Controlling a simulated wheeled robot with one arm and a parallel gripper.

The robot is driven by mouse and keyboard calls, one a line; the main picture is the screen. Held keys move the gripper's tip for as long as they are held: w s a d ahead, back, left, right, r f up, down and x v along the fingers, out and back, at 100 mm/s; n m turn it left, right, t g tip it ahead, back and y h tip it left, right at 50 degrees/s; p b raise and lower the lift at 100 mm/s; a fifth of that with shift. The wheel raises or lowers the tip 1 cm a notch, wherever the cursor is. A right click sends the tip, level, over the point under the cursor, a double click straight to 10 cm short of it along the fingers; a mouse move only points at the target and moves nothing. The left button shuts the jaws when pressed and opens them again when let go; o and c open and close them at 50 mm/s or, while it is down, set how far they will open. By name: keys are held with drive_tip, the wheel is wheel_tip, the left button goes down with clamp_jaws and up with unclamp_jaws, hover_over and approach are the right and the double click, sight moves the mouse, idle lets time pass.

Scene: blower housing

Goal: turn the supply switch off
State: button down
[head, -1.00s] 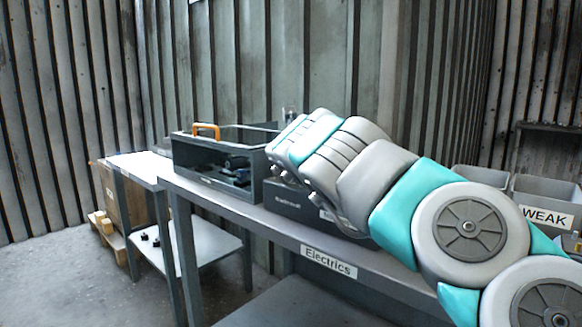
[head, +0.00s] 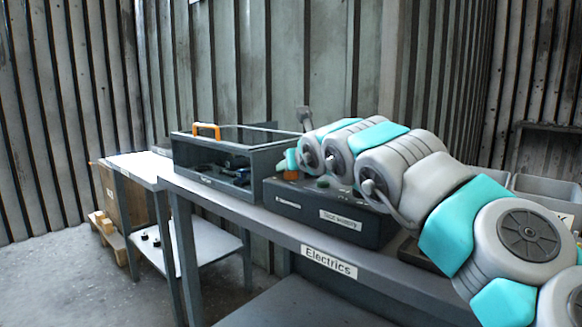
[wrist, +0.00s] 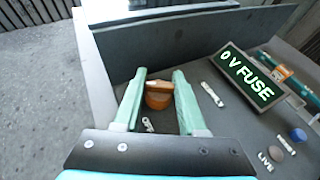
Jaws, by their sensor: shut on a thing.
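The supply switch looks to be the orange knob (wrist: 158,94) on the dark control box, between my fingers in the wrist view. My gripper (wrist: 160,75) is shut on this knob, with one teal finger on each side of it. The knob's orange bar lies nearly crosswise between the fingers. In the head view, the orange knob (head: 291,175) shows on top of the dark control box (head: 335,222), just under my gripper (head: 290,160). A lit display (wrist: 247,77) on the box reads "0 V FUSE".
Grey bins (head: 545,188) stand at the right.

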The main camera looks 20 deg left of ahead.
drive_tip(key=shift+a+n+g+y, duration=0.1)
drive_tip(key=shift+n+g+y, duration=1.5)
drive_tip(key=shift+n+g, duration=0.7)
drive_tip(key=shift+n, duration=0.1)
drive_tip(key=shift+n+g+y, duration=0.3)
drive_tip(key=shift+y, duration=0.1)
drive_tip(key=shift+c, duration=2.3)
unclamp_jaws()
drive_tip(key=shift+d+r, duration=0.1)
drive_tip(key=shift+d, duration=0.1)
